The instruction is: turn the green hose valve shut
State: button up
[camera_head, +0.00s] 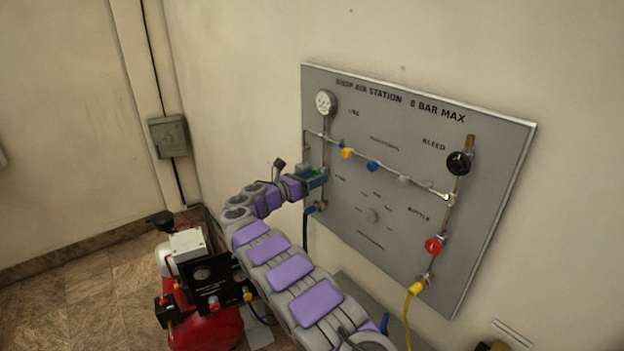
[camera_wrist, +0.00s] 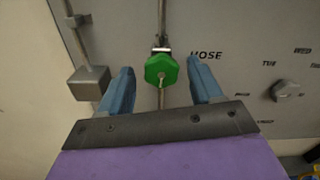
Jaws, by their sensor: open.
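The green hose valve (camera_wrist: 161,70) is a green knob on a vertical pipe, left of the printed word HOSE. In the wrist view it lies between the two blue fingers of my gripper (camera_wrist: 160,85), with a gap on each side. My gripper is open and the fingers do not appear to touch the knob. In the head view my gripper (camera_head: 318,178) is at the left side of the panel, and only a bit of the green knob (camera_head: 317,171) shows behind it.
The grey panel (camera_head: 480,250) carries a gauge (camera_head: 325,102), a black bleed knob (camera_head: 458,163), a red bottle knob (camera_head: 433,245) and small coloured knobs on a slanting pipe. A grey block (camera_wrist: 89,82) sits left of my fingers. A red compressor (camera_head: 215,328) stands on the floor.

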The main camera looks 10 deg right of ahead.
jog(key=c, duration=1.1)
jog(key=shift+o, duration=0.2)
